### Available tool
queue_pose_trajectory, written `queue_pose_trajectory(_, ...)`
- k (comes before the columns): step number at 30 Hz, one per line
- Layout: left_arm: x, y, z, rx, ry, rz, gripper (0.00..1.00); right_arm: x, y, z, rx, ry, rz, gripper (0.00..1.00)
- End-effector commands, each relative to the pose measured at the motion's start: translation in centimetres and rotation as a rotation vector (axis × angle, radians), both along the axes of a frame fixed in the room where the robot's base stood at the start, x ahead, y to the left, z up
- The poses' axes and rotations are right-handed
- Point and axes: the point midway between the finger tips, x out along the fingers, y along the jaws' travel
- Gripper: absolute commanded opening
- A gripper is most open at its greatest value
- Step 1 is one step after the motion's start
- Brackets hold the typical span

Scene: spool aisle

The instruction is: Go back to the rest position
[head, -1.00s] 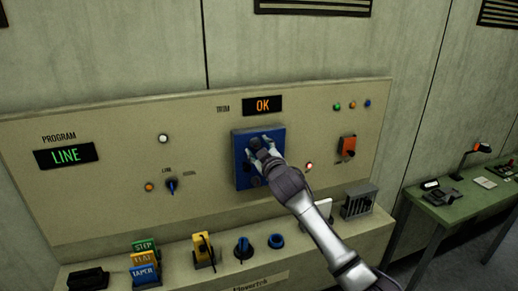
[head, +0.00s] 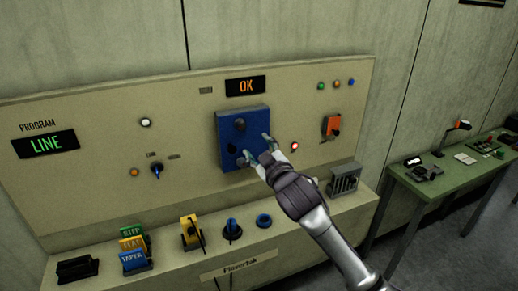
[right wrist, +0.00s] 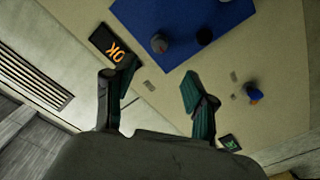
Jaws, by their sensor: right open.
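My right gripper (head: 258,152) is open and empty in front of the lower right part of the blue panel plate (head: 230,122). In the right wrist view, the fingers of my right gripper (right wrist: 158,98) are spread, with nothing between them. The blue plate also shows at the top of that view (right wrist: 185,25). My left gripper is in neither view now.
The beige console panel (head: 80,110) carries an OK display (head: 246,86), a LINE display (head: 46,144) and an orange switch (head: 331,127). Its ledge holds labelled blocks (head: 133,260), a yellow part (head: 190,232) and a grey slotted box (head: 345,179). A green table (head: 455,190) stands right.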

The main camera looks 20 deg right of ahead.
Motion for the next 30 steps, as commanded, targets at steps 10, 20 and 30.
queue_pose_trajectory(10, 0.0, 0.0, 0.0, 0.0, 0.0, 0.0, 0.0, -0.1, 0.0, 0.0, 0.0, 0.001, -0.001, 0.56)
queue_pose_trajectory(20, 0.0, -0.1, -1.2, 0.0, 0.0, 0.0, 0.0, 0.6, -0.7, -8.1, 0.025, 0.116, -0.016, 0.56)
queue_pose_trajectory(30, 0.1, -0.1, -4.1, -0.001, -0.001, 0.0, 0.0, -3.3, -2.4, -33.7, 0.107, 0.477, -0.074, 0.56)
